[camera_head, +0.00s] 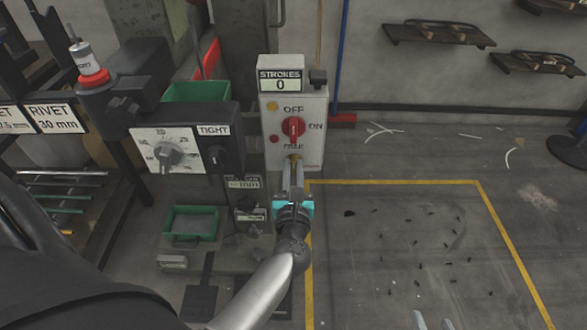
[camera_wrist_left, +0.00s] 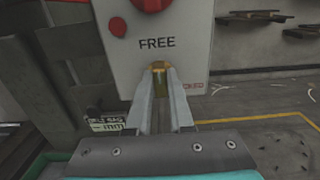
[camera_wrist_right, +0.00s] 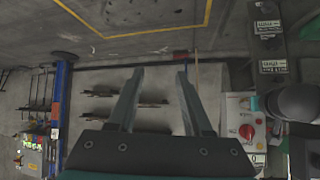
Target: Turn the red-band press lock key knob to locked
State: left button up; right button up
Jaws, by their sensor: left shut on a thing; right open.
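The press's light grey control panel (camera_head: 311,120) carries a red rotary switch (camera_head: 293,129) marked OFF and ON. Below it is the word FREE, and at the panel's lower part a brass-coloured lock key knob (camera_head: 294,158). In the left wrist view the knob (camera_wrist_left: 159,68) sits under FREE, and a red label (camera_wrist_left: 194,86), partly hidden, is at its lower right. My left gripper (camera_head: 293,168) is shut on the knob, which its fingers largely hide. My right gripper (camera_wrist_right: 155,75) is open and empty, away from the panel; its fingertips show at the bottom of the head view.
A STROKES counter (camera_head: 281,80) reading 0 tops the panel. A black box with a dial (camera_head: 167,155) and a TIGHT knob stands left of it. Green bins (camera_head: 191,222) are below. Floor inside the yellow line (camera_head: 400,182) is open, with small scattered bits.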

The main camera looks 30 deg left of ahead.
pick_arm(q)
grip_shut()
